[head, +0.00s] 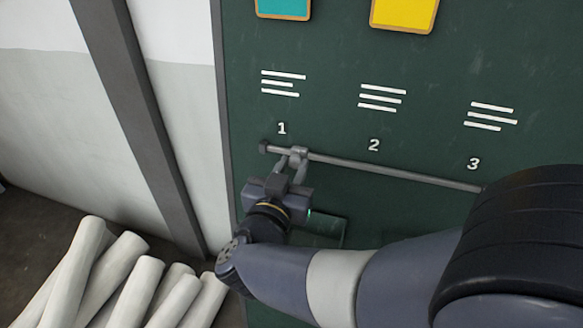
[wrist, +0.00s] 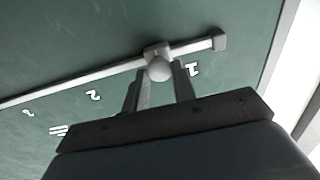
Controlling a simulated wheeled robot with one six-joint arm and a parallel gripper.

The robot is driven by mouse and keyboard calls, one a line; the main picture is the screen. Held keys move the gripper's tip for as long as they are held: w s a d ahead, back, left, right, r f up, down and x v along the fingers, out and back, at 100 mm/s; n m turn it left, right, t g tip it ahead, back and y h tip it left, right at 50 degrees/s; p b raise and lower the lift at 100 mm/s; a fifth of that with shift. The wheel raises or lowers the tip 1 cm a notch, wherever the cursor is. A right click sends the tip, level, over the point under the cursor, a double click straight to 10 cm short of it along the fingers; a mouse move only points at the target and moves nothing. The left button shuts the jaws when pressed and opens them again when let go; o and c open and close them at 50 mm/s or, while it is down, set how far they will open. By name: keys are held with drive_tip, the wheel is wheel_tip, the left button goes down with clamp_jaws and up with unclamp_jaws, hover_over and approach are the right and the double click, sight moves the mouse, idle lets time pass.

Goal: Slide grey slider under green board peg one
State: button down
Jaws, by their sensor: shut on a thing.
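The grey slider (head: 297,154) sits on a grey horizontal rail (head: 390,171) on the green board (head: 420,110). It is just right of and below the painted number 1 (head: 282,128), near the rail's left end stop (head: 263,148). My gripper (head: 292,166) is shut on the slider from below. In the wrist view the slider's round knob (wrist: 159,69) is between my two fingers (wrist: 160,84). The number 1 (wrist: 193,70) shows there just beside the slider, towards the end stop (wrist: 219,39). No peg is visible.
Numbers 2 (head: 374,145) and 3 (head: 473,164) are painted above the rail farther right. Several white rolls (head: 90,270) lean at the lower left beside a grey post (head: 140,110). My arm covers the lower right.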

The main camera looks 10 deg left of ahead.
drive_tip(key=shift+w+a+r+p, duration=0.15)
drive_tip(key=shift+a+p, duration=0.6)
drive_tip(key=shift+a, duration=1.5)
drive_tip(key=c, duration=1.2)
unclamp_jaws()
drive_tip(key=shift+a, duration=0.1)
drive_tip(key=s, duration=0.7)
drive_tip(key=s+p, duration=0.1)
drive_tip(key=s, duration=0.2)
drive_tip(key=shift+s+a, duration=0.35)
drive_tip(key=shift+s, duration=0.05)
drive_tip(key=shift+w, duration=0.2)
